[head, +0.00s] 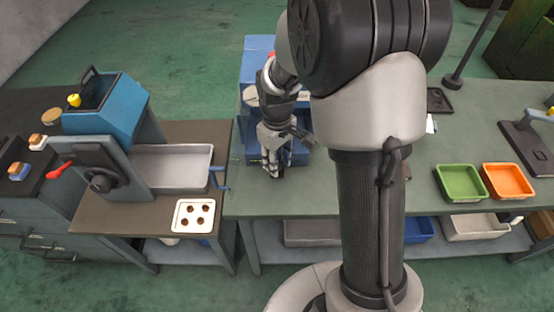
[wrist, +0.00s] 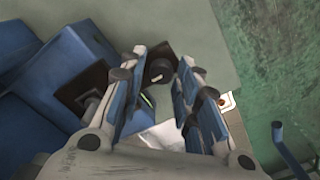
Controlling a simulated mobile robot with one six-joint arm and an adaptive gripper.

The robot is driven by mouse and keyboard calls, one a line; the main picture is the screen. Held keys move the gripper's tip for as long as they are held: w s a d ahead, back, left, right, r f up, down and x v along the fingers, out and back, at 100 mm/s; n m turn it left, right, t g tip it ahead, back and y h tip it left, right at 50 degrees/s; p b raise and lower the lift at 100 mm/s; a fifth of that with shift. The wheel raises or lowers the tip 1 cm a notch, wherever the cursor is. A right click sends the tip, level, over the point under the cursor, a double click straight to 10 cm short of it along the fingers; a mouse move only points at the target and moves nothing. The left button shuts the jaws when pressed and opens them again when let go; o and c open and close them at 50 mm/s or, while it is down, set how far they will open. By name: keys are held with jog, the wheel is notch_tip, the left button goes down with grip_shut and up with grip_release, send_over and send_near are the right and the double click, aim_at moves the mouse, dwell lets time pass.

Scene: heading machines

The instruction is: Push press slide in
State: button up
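The blue press (head: 258,58) stands on the green-grey bench in the head view, partly hidden behind my arm and gripper. Its blue lower part (head: 252,150) shows around my gripper (head: 271,172), which points down at its front. In the wrist view, blue press parts (wrist: 65,55) fill the left side, with a dark plate (wrist: 85,88) among them. My gripper (wrist: 158,68) has its fingers apart there. Which part is the slide is not clear.
A blue machine (head: 118,108) with a grey tray (head: 172,168) and a blue crank handle (head: 219,178) stands to the left. Green (head: 460,196) and orange bins (head: 508,195) sit on the right. Bench space left of them is partly hidden by my arm.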

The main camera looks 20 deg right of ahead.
jog(key=shift+o, duration=0.8)
notch_tip(320, 180, up, 12)
